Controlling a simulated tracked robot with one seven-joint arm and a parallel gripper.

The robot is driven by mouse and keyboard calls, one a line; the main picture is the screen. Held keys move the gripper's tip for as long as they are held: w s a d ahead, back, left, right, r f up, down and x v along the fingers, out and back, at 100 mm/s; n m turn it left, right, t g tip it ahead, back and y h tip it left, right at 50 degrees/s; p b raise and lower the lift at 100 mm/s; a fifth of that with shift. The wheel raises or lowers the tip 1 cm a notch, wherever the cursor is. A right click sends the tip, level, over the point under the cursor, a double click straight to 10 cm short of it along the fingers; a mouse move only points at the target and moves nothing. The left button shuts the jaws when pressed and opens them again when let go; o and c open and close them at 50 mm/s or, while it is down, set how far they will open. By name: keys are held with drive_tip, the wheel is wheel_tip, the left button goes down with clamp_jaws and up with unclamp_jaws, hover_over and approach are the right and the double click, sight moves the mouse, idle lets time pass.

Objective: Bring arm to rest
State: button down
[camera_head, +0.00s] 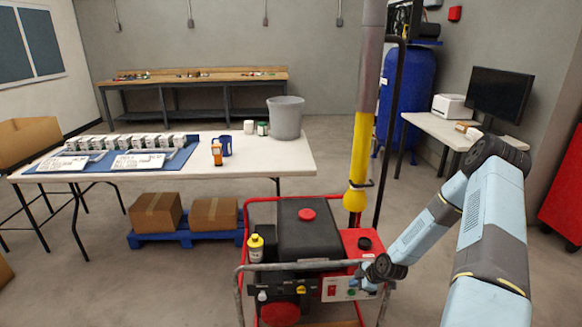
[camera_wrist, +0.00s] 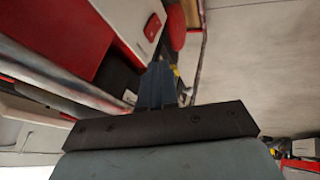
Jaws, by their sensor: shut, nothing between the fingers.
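My arm (camera_head: 493,225) rises at the right of the head view, bends at a high elbow, and its forearm (camera_head: 425,230) slopes down to the left. Red panels and a grey tube (camera_wrist: 60,76) of the frame lie close beside the fingers in that view. I cannot tell whether they touch.
A yellow and grey post (camera_head: 362,135) stands behind the machine. A white table (camera_head: 265,158) with a grey bucket (camera_head: 286,118), mugs and boxed items is at the left. A desk (camera_head: 430,128) with a monitor (camera_head: 500,93) stands at the right back. Open floor lies between.

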drive_tip(key=s+d+r+m+g+h, duration=0.1)
drive_tip(key=s+r+m+h, duration=0.25)
drive_tip(key=r, duration=1.65)
drive_tip(key=s+d+r+m+h, duration=0.15)
drive_tip(key=r+m, duration=0.25)
drive_tip(key=r, duration=1.6)
drive_tip(key=s+a+r+m+h, duration=0.1)
drive_tip(key=s+a+r+m, duration=0.3)
drive_tip(key=s+r, duration=0.8)
drive_tip(key=s+a+r+m, duration=0.2)
drive_tip(key=s+r, duration=0.2)
drive_tip(key=s, duration=0.4)
drive_tip(key=s+a+r+m+t+y, duration=0.1)
drive_tip(key=s+a+r+m, duration=0.1)
drive_tip(key=s, duration=0.5)
wheel_tip(320, 180, up, 2)
drive_tip(key=shift+s+r+m, duration=0.15)
drive_tip(key=shift+s+m, duration=0.25)
drive_tip(key=shift+m, duration=0.05)
drive_tip(key=c, duration=1.8)
unclamp_jaws()
